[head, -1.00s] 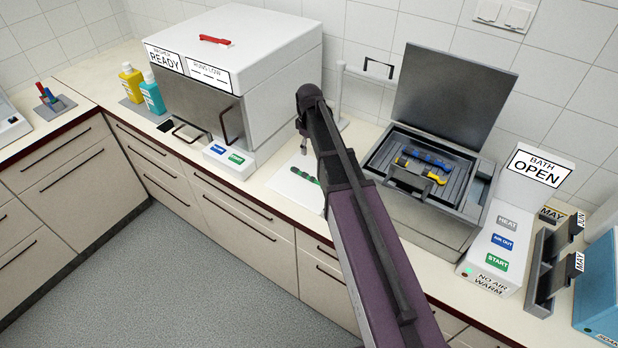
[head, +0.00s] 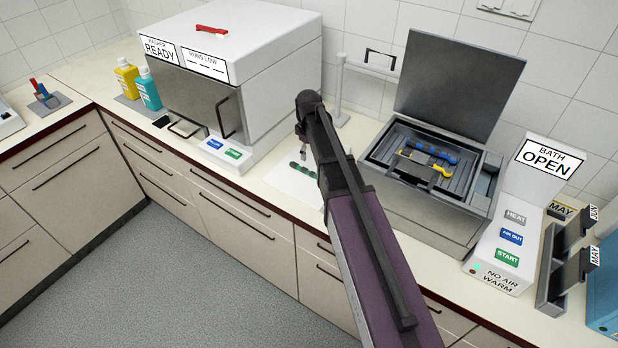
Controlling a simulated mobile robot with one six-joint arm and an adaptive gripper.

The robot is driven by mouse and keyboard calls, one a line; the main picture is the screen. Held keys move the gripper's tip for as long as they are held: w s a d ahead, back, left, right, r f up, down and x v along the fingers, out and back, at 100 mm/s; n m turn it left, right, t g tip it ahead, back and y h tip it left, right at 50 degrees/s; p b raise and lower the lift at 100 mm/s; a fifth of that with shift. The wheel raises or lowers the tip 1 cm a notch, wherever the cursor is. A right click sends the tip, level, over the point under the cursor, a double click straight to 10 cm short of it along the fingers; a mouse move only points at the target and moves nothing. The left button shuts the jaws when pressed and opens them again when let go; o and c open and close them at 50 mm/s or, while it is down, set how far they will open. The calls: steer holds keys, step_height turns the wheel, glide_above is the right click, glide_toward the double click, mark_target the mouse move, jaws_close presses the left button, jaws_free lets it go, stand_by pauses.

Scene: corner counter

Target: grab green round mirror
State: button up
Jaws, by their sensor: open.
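A green slim-handled instrument (head: 303,169) lies on a white mat (head: 285,185) on the counter, in the middle of the head view. My arm covers its right part, so I cannot tell whether its end is a round mirror. My gripper (head: 304,154) hangs just above and behind the green handle in the picture, small and partly hidden by my arm. It is open and holds nothing that I can see.
The white washer box (head: 265,50) stands to the left, with yellow (head: 127,78) and teal (head: 148,90) bottles beyond it. The open bath (head: 440,215) with blue and yellow instruments stands to the right, its lid (head: 455,85) raised. A post with a rail (head: 341,95) stands behind my gripper.

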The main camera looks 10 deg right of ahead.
mark_target(309, 171)
steer(key=shift+f+b, duration=1.3)
steer(key=shift+f, duration=0.3)
steer(key=shift+f, duration=0.1)
steer(key=shift+s+f+b, duration=0.1)
steer(key=shift+f+b, duration=2.4)
steer(key=shift+b, duration=0.1)
jaws_close()
